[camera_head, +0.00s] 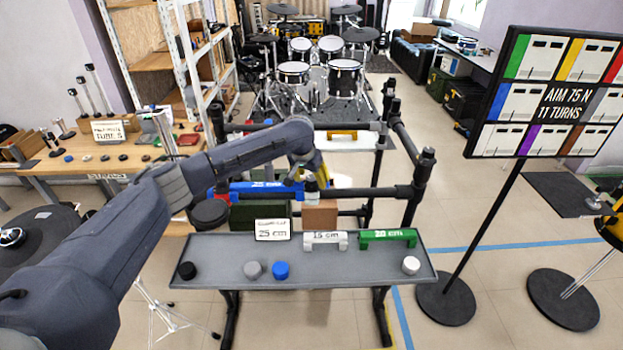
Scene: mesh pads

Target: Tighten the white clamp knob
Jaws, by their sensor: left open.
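A white knob (411,265) stands at the right end of the grey tray (345,278). A small whitish piece, perhaps another knob, shows just below my left gripper (309,178) at the rack; I cannot tell exactly what it is. My left arm reaches in from the left across the view and bends down at its wrist to the rack. The left gripper is small here and partly hidden by its own wrist; it is open. A blue bar (252,190) lies on the rack beside it. I do not see my right gripper.
The tray also holds a black knob (187,270), a grey knob (253,270) and a blue knob (281,270). A white bar (325,240) and a green bar (388,238) lie at its back edge. A sign (548,95) reading "AIM 75 N 11 TURNS" stands right.

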